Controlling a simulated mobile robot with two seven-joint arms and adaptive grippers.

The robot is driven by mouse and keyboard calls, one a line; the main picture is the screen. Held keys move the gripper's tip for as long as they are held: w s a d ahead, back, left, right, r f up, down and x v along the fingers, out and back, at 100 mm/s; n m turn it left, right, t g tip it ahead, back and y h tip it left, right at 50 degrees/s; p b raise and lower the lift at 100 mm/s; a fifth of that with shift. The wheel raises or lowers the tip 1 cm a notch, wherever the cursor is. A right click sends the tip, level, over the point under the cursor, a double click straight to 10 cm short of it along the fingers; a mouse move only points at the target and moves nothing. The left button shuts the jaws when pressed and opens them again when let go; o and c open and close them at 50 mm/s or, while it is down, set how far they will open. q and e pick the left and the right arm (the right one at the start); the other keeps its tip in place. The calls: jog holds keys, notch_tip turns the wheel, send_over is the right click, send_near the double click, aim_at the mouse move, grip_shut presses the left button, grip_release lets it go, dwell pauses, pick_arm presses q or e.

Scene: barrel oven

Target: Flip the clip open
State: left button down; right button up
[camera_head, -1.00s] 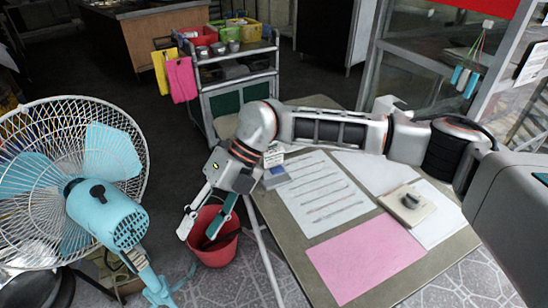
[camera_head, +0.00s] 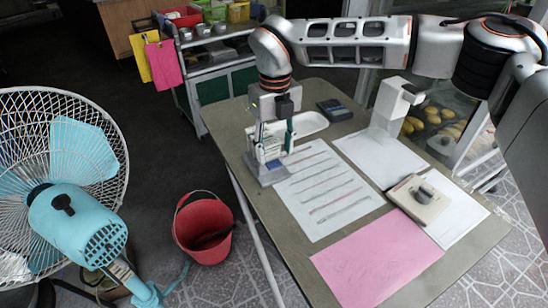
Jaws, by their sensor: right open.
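My right gripper (camera_head: 273,143) points down over the back left part of the table, its fingers apart. Its light finger and green-padded finger are at a small item with a grey-blue base (camera_head: 268,173) and a pale upright part. The fingers overlap this item in the picture, and I cannot tell whether they touch it. I cannot make out a clip for certain; part of this item is hidden behind the gripper. My left gripper is not in view.
On the table (camera_head: 232,143) lie a lined sheet (camera_head: 322,190), a pink sheet (camera_head: 375,262) and a beige box with a dark knob (camera_head: 418,199). A white stand (camera_head: 391,104) is behind. A red bucket (camera_head: 203,230) and a blue fan (camera_head: 75,222) stand left.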

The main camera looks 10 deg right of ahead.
aim_at(275, 165)
notch_tip(275, 165, down, 3)
jog(key=shift+f, duration=0.35)
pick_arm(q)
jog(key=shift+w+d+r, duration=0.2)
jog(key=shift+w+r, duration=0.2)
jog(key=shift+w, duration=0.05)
pick_arm(e)
jog(key=shift+r, duration=0.1)
jog(key=c, duration=1.1)
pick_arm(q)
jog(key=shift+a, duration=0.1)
